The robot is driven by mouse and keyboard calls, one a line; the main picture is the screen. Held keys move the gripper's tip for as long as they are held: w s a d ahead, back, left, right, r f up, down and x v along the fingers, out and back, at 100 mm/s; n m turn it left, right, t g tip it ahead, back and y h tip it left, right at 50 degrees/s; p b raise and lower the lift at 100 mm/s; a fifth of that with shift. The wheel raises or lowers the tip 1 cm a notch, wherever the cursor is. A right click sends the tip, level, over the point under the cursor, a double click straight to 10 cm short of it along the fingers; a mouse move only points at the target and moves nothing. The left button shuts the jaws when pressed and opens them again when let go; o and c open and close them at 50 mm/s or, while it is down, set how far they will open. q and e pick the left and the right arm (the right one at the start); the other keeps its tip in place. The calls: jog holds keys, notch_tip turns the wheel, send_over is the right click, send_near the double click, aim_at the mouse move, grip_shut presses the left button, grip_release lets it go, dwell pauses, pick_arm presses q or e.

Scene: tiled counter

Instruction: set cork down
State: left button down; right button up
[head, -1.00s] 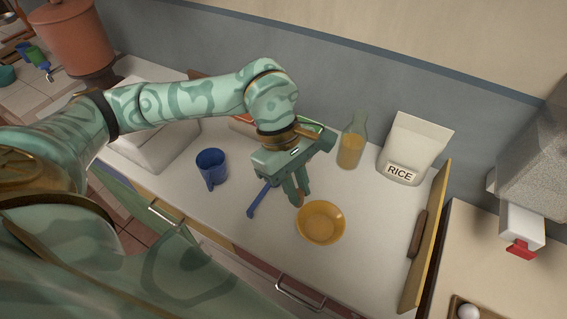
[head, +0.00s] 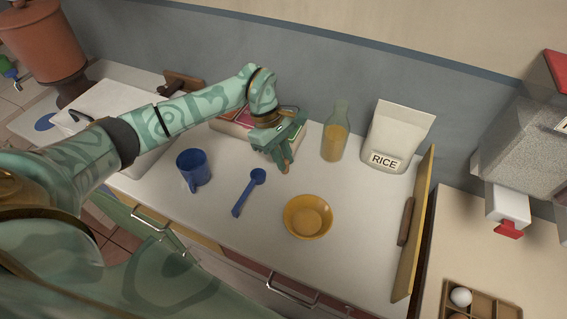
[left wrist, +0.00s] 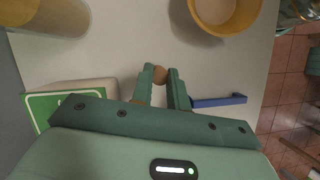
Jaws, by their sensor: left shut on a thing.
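My left gripper (head: 281,162) is shut on the brown cork (head: 287,168), low over the white counter behind the yellow bowl and left of the glass bottle. In the left wrist view the cork (left wrist: 160,73) shows between the fingertips of the gripper (left wrist: 161,79), its end sticking out past them. I cannot tell whether the cork touches the counter. The glass bottle (head: 335,140) stands upright near the wall with yellowish contents. My right gripper is not in view.
The yellow bowl (head: 308,216) lies in front of the gripper. A blue spoon (head: 249,192) and a blue mug (head: 193,169) are to its left. A rice bag (head: 398,137) and an upright board (head: 415,225) stand at right. Counter around the gripper's front is bare.

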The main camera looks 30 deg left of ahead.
pick_arm(q)
jog(key=shift+f, duration=1.15)
jog(key=c, duration=1.4)
grip_release()
jog(key=shift+f, duration=0.15)
jog(key=shift+o, duration=0.2)
jog(key=s+v, duration=0.1)
jog(key=v, duration=1.1)
jog(key=shift+w, duration=0.45)
